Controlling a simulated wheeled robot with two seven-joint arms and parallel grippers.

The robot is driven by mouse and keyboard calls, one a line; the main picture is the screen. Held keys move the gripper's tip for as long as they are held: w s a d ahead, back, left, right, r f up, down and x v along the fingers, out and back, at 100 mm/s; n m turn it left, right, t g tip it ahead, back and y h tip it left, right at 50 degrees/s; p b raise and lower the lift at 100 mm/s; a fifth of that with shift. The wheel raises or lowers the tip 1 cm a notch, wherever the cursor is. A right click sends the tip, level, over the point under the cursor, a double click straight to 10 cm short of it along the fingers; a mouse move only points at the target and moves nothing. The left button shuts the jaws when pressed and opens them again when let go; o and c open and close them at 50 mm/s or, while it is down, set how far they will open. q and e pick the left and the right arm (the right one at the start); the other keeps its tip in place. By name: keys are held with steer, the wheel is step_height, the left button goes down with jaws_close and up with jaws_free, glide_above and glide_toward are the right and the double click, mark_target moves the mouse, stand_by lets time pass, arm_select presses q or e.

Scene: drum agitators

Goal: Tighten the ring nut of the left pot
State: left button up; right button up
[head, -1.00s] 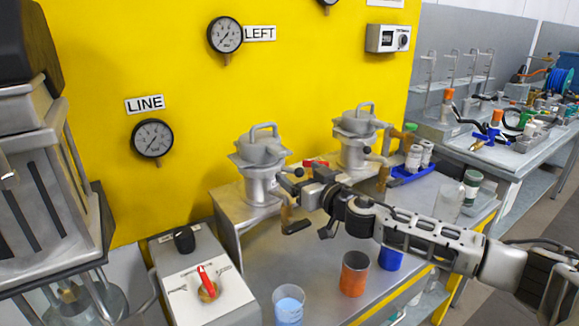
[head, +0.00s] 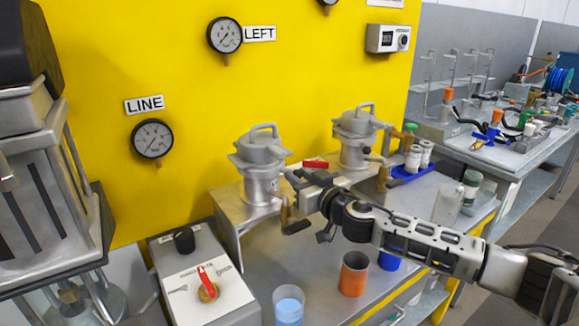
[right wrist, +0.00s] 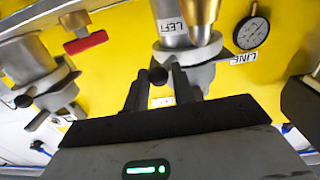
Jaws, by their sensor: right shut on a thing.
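The left pot (head: 260,185) is a silver vessel with a handled lid, standing on the metal bench against the yellow panel. Its ring nut (head: 252,162) is the collar below the lid. In the right wrist view the ring nut (right wrist: 190,52) shows with a black ball knob (right wrist: 158,75) on its lever. My right gripper (head: 288,180) is at the right side of the left pot. It is shut on the ring nut's lever, with the knob near its fingers (right wrist: 160,92). In the head view the gripper hides the knob. My left gripper is not in view.
The right pot (head: 356,148) stands behind, with a red-handled valve (head: 315,164) between the pots. An orange cup (head: 353,274), a blue cup (head: 390,260) and a beaker of blue liquid (head: 289,305) stand in front. A control box (head: 205,290) is at lower left.

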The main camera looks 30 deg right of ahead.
steer(key=shift+s+a, duration=0.2)
steer(key=shift+a, duration=0.15)
steer(key=shift+c, duration=0.2)
steer(key=shift+s+a, duration=0.3)
steer(key=shift+a, duration=0.6)
steer(key=shift+c, duration=0.2)
steer(key=shift+a, duration=0.3)
steer(key=shift+s+a+p, duration=0.15)
steer(key=shift+a+p, duration=0.25)
steer(key=shift+a, duration=0.35)
